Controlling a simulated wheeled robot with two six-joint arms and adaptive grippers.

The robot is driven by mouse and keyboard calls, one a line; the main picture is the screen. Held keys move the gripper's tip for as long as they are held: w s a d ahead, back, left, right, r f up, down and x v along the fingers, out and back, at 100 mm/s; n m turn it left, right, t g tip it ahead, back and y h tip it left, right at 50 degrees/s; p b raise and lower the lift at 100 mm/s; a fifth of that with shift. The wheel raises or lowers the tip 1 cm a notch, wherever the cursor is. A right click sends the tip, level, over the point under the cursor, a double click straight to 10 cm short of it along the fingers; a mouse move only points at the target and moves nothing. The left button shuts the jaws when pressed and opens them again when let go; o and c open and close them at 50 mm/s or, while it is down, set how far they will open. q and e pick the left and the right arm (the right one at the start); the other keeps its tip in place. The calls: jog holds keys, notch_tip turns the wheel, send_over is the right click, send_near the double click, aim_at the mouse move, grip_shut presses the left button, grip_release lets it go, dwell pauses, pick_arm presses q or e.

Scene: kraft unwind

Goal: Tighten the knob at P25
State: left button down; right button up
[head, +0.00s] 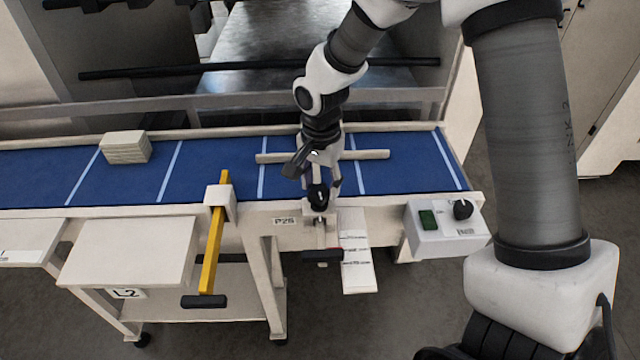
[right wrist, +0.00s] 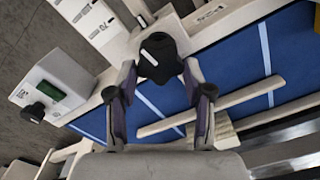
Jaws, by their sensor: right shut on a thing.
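The black knob (head: 318,200) sits on a clamp block at the conveyor's front rail, just right of the P25 label (head: 285,221). My right gripper (head: 319,186) reaches down over the belt, with its fingers at the knob. In the right wrist view the knob (right wrist: 158,60), with a white mark on it, lies between the two fingertips of my right gripper (right wrist: 157,77), which is shut on it. The fingers partly cover the knob's sides. My left gripper does not show.
A pale crossbar (head: 375,155) lies across the blue belt (head: 215,170) beside the gripper. A yellow bar (head: 213,250) in a holder stands to the left. A control box (head: 445,232) with a green button is at right. A pale block stack (head: 125,147) sits on the belt.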

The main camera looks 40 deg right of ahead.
aim_at(321, 188)
jog(key=shift+w+r+m, duration=0.15)
jog(key=shift+r+m, duration=0.05)
jog(key=shift+m, duration=0.2)
jog(key=o, duration=1.1)
jog(key=shift+o, duration=0.3)
notch_tip(321, 188, up, 12)
jog(key=shift+s+f, duration=0.1)
jog(key=shift+s, duration=0.1)
